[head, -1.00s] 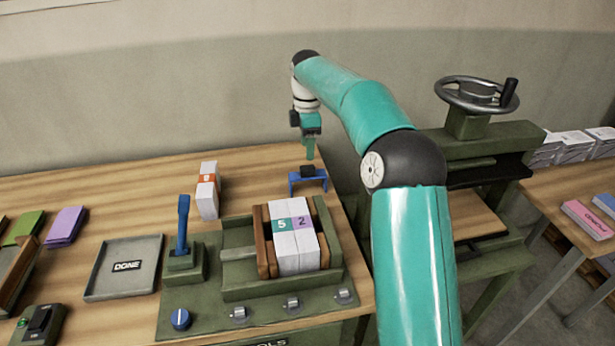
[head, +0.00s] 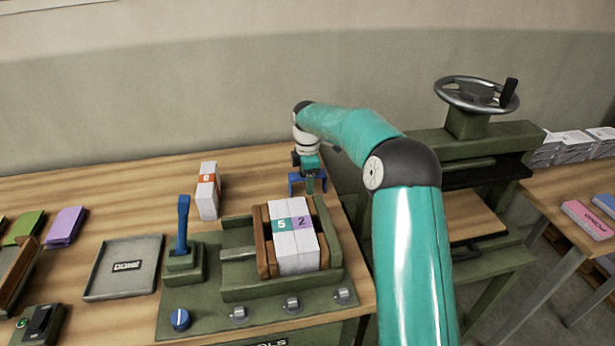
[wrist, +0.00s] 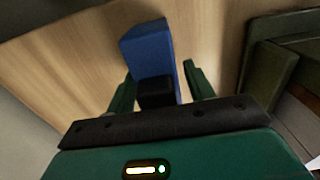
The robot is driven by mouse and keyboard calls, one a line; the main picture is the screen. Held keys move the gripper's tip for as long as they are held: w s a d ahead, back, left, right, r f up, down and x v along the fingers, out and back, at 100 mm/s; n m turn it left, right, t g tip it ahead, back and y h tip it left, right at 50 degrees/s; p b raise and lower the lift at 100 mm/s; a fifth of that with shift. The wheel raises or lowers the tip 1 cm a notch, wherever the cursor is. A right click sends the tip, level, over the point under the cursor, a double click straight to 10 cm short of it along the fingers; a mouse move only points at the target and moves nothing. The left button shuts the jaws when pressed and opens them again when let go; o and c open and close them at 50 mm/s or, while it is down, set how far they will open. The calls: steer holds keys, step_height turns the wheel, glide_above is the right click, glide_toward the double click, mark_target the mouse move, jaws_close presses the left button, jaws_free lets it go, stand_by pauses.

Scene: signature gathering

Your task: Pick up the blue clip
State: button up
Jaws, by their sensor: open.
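The blue clip (head: 294,182) stands on the wooden table near its back edge, behind the press that holds the paper blocks. In the head view my gripper (head: 310,190) is lowered over it and hides part of it. In the wrist view the clip (wrist: 150,48), blue with a black block on it, lies between the two green fingers of my gripper (wrist: 160,88). The fingers are apart, one on each side, with a visible gap at least on the right. Whether the left finger touches the clip is unclear.
The green press (head: 282,286) with paper blocks numbered 5 and 2 (head: 293,235) stands just in front. A paper block with an orange band (head: 207,190) stands to the left. A tray marked DONE (head: 105,285) lies further left. A handwheel machine (head: 475,150) stands at right.

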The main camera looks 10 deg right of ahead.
steer(key=shift+c, duration=0.4)
steer(key=c, duration=0.8)
